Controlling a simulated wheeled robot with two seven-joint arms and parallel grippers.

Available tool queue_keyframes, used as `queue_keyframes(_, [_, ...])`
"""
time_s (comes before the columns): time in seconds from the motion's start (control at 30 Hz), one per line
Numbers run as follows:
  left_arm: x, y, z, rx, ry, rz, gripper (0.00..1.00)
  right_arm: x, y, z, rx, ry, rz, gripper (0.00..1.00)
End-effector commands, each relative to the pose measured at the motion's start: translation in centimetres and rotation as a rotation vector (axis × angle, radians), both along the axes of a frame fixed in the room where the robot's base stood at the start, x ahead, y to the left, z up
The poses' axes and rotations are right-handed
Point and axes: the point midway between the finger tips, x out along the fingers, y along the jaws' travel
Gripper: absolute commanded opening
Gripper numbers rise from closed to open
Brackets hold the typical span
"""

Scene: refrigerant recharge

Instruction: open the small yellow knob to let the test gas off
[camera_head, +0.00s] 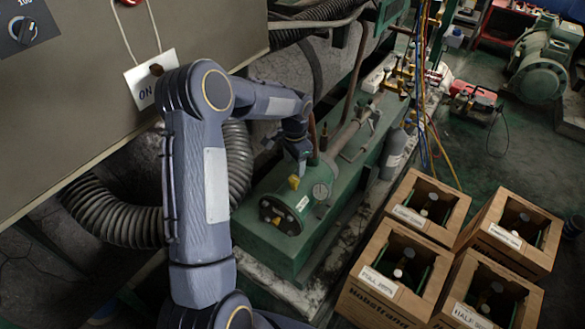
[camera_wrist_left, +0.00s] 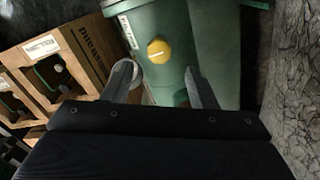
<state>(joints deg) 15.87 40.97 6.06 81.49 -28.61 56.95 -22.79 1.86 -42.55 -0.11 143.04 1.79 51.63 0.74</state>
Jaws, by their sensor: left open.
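The small yellow knob (camera_head: 294,182) sits on top of the green cylindrical vessel (camera_head: 300,201) in the head view. In the left wrist view the yellow knob (camera_wrist_left: 159,51) shows as a round cap with a pale line across it. My left gripper (camera_head: 303,170) is just above and behind the knob in the head view. In the left wrist view its two fingers (camera_wrist_left: 160,84) are spread apart with nothing between them, and the knob shows beyond them, a little nearer the left finger. My right gripper is in neither view.
Several wooden crates (camera_head: 378,305) with bottles stand right of the green base (camera_head: 265,238). A grey cabinet (camera_head: 90,110) with an ON tag fills the upper left. A ribbed hose (camera_head: 115,222) runs beneath it. Hoses and a manifold (camera_head: 405,75) stand behind the vessel.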

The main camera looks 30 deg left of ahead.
Motion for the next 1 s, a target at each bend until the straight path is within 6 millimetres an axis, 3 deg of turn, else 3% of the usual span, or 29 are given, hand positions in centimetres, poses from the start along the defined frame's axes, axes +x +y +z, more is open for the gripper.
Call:
queue_keyframes(0.3, [-0.1, -0.1, -5.0, -0.002, 0.003, 0.0, 0.52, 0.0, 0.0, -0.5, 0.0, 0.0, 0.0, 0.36])
queue_keyframes(0.7, [-0.1, 0.0, -6.0, -0.001, 0.0, 0.001, 0.52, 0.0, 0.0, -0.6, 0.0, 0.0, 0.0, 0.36])
queue_keyframes(1.0, [-0.1, 0.0, -6.0, -0.001, 0.0, 0.001, 0.16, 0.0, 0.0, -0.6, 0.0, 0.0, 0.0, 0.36])
